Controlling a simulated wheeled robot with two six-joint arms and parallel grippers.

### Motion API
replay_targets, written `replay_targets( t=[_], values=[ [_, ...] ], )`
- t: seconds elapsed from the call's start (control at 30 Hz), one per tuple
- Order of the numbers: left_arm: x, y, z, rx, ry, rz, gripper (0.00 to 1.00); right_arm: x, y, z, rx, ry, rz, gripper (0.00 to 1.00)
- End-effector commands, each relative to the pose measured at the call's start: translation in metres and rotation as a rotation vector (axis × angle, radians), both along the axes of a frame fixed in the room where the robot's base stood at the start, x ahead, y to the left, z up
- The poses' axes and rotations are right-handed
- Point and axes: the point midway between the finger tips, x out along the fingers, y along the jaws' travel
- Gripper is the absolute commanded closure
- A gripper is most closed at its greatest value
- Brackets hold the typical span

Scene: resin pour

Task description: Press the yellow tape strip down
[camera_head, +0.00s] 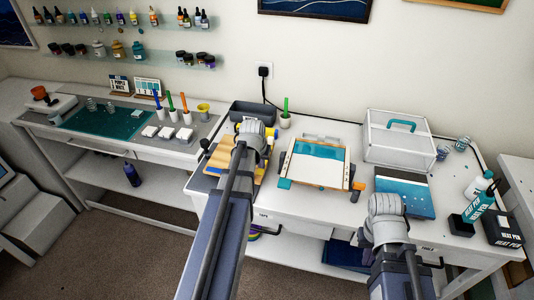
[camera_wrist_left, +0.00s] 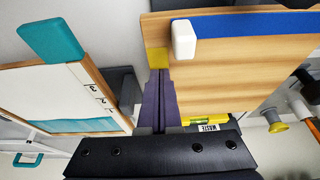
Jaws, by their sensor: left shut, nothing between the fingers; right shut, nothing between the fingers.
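The wooden board (camera_wrist_left: 250,75) lies on the right bench. In the left wrist view it has a blue strip (camera_wrist_left: 245,21) along one edge and a yellow tape strip (camera_wrist_left: 158,57) at its near left edge. My left gripper (camera_wrist_left: 162,74) is shut and empty, its fingertips at the yellow strip; I cannot tell whether they touch it. They hide part of the strip.
A framed tray (camera_head: 318,163) with teal fill sits right of the board; its teal corner block (camera_wrist_left: 50,38) shows in the left wrist view. A clear box (camera_head: 398,142) is behind. Bottles and a heat pen box (camera_head: 503,228) stand far right.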

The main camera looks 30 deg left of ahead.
Motion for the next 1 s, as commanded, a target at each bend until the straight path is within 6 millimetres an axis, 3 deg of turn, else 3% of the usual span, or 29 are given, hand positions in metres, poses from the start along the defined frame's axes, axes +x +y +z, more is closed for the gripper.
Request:
replay_targets(
  t=[1.0],
  values=[
    [0.037,0.009,-0.001,0.001,-0.003,0.000,1.00,0.000,0.000,-0.001,0.000,0.000,0.000,1.00]
  ],
)
